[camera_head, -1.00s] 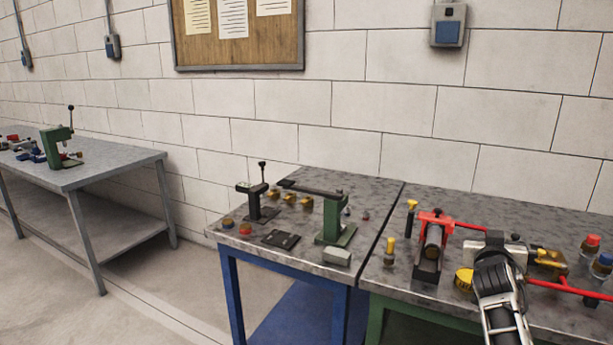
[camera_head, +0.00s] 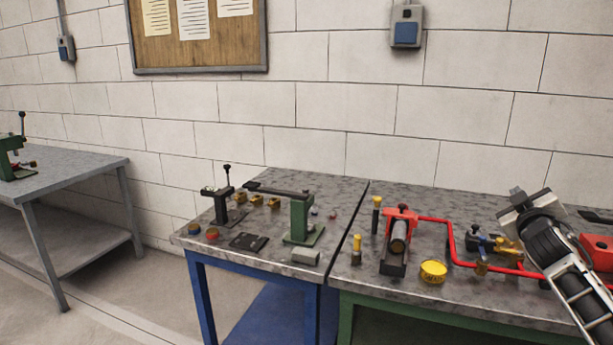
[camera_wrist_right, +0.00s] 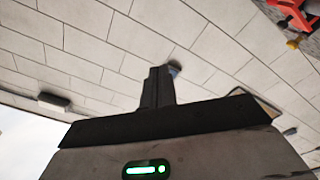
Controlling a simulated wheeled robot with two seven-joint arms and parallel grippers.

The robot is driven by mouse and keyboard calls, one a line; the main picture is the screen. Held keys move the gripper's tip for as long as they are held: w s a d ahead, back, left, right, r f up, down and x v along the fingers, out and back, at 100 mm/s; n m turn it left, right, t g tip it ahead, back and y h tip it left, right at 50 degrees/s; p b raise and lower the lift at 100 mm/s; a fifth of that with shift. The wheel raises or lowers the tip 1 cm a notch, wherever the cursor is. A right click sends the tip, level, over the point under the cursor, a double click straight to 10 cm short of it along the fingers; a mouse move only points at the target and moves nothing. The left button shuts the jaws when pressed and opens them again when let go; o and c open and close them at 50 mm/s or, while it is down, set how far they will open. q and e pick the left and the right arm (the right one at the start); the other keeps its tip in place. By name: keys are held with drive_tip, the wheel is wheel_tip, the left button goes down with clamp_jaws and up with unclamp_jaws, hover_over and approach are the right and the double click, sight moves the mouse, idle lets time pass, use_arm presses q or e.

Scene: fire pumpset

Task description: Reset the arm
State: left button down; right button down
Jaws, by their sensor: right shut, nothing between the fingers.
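My right arm comes in from the lower right of the head view. Its gripper (camera_head: 520,202) is raised over the right table, at the level of the wall behind. In the right wrist view, the fingers (camera_wrist_right: 158,88) are closed together with nothing between them. The wall fills most of that view behind them. My left gripper is not in view. My right forearm hides part of the red pipe assembly at the right side of the table.
The right table (camera_head: 345,285) carries a red clamp fixture (camera_head: 399,240), a yellow round tin (camera_head: 433,271) and a red pipe (camera_head: 450,240). The blue-legged table (camera_head: 205,243) bears a green press (camera_head: 300,220). A grey table (camera_head: 75,180) stands apart at left, with open floor between.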

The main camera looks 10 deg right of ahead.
drive_tip(key=s+a+f+n+g+y, duration=0.1)
drive_tip(key=s+a+f+y, duration=0.3)
drive_tip(key=a+f, duration=0.7)
drive_tip(key=s+a+f+n+g+y, duration=0.15)
drive_tip(key=s+a+f+y, duration=0.3)
drive_tip(key=a+f, duration=0.7)
drive_tip(key=s+a+f+m+g, duration=0.1)
drive_tip(key=s+a+f, duration=0.3)
drive_tip(key=s, duration=0.4)
drive_tip(key=s+a+f+m+g+y, duration=0.1)
drive_tip(key=s+a+f+g, duration=0.1)
drive_tip(key=s+a+f, duration=0.3)
drive_tip(key=s+a+f+m+g+y, duration=0.1)
drive_tip(key=s+a+f, duration=0.3)
drive_tip(key=s, duration=0.8)
drive_tip(key=shift+s+a+f, duration=0.25)
drive_tip(key=shift+a+f, duration=0.1)
drive_tip(key=shift+a, duration=0.5)
drive_tip(key=shift+g, duration=0.25)
